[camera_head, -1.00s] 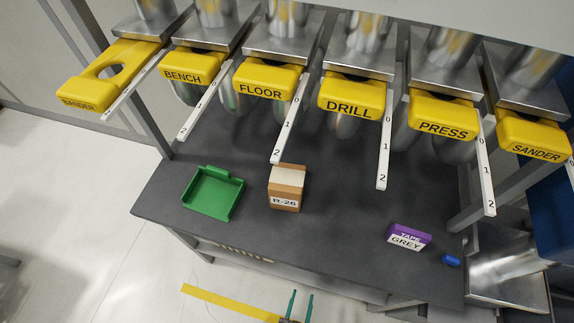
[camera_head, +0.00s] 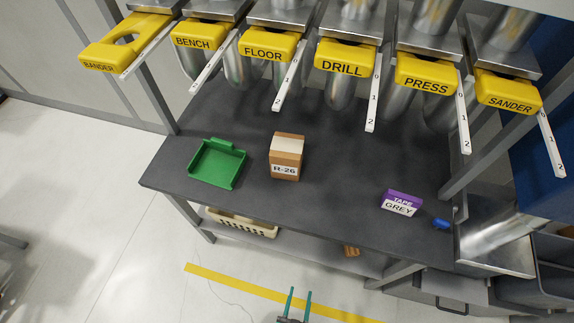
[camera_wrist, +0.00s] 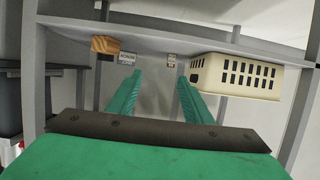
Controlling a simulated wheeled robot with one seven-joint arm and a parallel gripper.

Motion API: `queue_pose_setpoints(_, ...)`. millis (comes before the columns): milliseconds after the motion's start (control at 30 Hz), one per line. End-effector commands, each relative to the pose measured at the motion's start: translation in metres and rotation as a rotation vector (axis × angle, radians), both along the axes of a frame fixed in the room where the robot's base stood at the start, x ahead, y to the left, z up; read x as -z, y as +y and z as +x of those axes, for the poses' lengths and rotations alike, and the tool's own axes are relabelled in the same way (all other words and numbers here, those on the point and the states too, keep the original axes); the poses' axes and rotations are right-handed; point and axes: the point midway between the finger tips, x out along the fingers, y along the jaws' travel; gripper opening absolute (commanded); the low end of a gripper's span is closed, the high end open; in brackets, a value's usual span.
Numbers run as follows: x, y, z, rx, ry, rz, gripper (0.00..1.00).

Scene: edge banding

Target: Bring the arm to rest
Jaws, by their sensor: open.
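My gripper (camera_head: 297,304) is at the bottom of the head view, in front of the dark workbench (camera_head: 330,170) and below its top. Its two green fingers stand apart with nothing between them. In the wrist view my gripper (camera_wrist: 157,90) is also open and empty, facing the underside and lower shelf region of the bench. The rest of my arm is mostly out of view.
On the bench stand a green tray (camera_head: 218,165), an R-26 box (camera_head: 286,157), a purple grey-tape box (camera_head: 401,202) and a small blue item (camera_head: 440,224). Yellow labelled gates (camera_head: 345,58) hang above. A cream basket (camera_head: 242,222) sits on the lower shelf. Floor in front is clear.

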Motion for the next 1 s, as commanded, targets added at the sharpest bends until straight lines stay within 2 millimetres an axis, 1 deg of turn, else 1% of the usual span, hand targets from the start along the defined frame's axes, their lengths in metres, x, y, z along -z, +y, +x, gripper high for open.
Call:
queue_pose_setpoints(167, -0.028, 0.007, -0.006, -0.024, -0.011, 0.002, 0.46)
queue_pose_setpoints(267, -0.05, 0.011, -0.01, -0.043, -0.018, 0.003, 0.46)
queue_pose_setpoints(367, -0.083, 0.017, -0.015, -0.066, -0.027, 0.003, 0.46)
queue_pose_setpoints(567, -0.169, 0.029, -0.025, -0.123, -0.048, 0.001, 0.46)
queue_pose_setpoints(600, -0.188, 0.031, -0.026, -0.133, -0.051, -0.001, 0.46)
queue_pose_setpoints(667, -0.216, 0.034, -0.028, -0.149, -0.057, -0.002, 0.46)
queue_pose_setpoints(700, -0.236, 0.036, -0.029, -0.158, -0.062, -0.003, 0.46)
queue_pose_setpoints(767, -0.267, 0.039, -0.03, -0.174, -0.068, -0.005, 0.46)
queue_pose_setpoints(800, -0.288, 0.04, -0.03, -0.185, -0.073, -0.008, 0.46)
queue_pose_setpoints(867, -0.319, 0.043, -0.031, -0.198, -0.078, -0.011, 0.46)
queue_pose_setpoints(900, -0.338, 0.044, -0.031, -0.205, -0.081, -0.012, 0.46)
queue_pose_setpoints(1000, -0.381, 0.047, -0.031, -0.223, -0.09, -0.017, 0.46)
